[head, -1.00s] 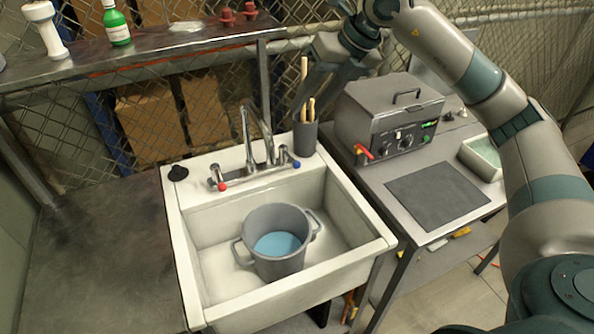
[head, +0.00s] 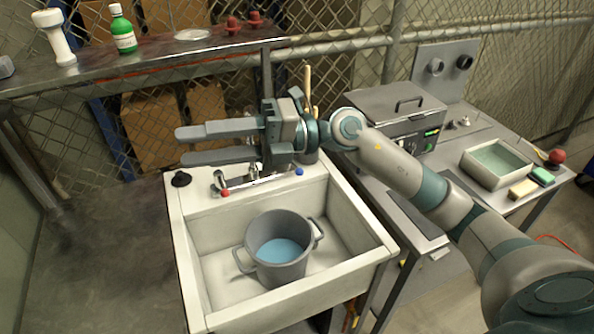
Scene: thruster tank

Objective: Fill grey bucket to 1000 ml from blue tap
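The grey bucket (head: 262,260) stands upright in the white sink basin (head: 222,282) with blue water (head: 281,251) inside it. I cannot read its level in millilitres. The blue tap knob (head: 299,171) is on the right of the sink's back ledge, and the red tap knob (head: 225,193) is on the left. My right gripper (head: 180,146) is open and empty, its fingers pointing left above the back of the sink. My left gripper is not in view.
A holder with wooden handles is partly hidden behind my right gripper. A green bottle (head: 123,32) stands on the back shelf. A black stopper (head: 181,179) lies on the sink's back-left corner.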

